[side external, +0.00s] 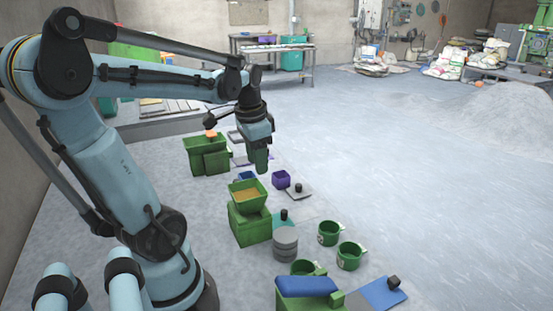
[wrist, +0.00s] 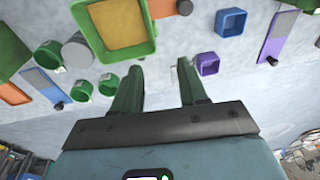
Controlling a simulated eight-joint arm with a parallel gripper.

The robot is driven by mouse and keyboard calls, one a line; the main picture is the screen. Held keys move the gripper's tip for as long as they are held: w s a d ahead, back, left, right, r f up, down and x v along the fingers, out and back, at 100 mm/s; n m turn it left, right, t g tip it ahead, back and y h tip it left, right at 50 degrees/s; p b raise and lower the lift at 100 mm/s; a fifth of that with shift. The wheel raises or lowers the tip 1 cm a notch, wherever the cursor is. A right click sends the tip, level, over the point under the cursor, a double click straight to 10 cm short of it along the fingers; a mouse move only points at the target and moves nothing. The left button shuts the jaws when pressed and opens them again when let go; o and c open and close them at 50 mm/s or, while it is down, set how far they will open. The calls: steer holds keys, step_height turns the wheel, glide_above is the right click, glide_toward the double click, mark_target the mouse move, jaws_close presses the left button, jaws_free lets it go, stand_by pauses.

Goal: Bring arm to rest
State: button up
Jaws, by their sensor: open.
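My gripper (side external: 261,160) hangs from the blue arm above the group of containers, with its fingers pointing down. In the wrist view my gripper (wrist: 158,80) shows two green fingers spread apart with nothing between them. Below it in the side view is a green square hopper (side external: 248,195) with orange-tan powder in it, on a green block. The hopper (wrist: 153,40) also shows at the top of the wrist view. No contact between the gripper and any container is visible.
Green cups (side external: 328,233), a grey round stack (side external: 285,243) and a purple box (side external: 281,179) stand on the floor nearby. A green block with a blue top (side external: 306,287) is at the front. A pale powder heap (side external: 500,115) lies at the right.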

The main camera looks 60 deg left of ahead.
steer(key=w+d+t, duration=0.2)
steer(key=d+t, duration=0.1)
steer(key=d, duration=0.6)
steer(key=w+d+f+t+h, duration=0.1)
steer(key=w+d+t, duration=0.2)
steer(key=d, duration=0.6)
steer(key=shift+d+f, duration=0.25)
steer(key=shift+d, duration=0.05)
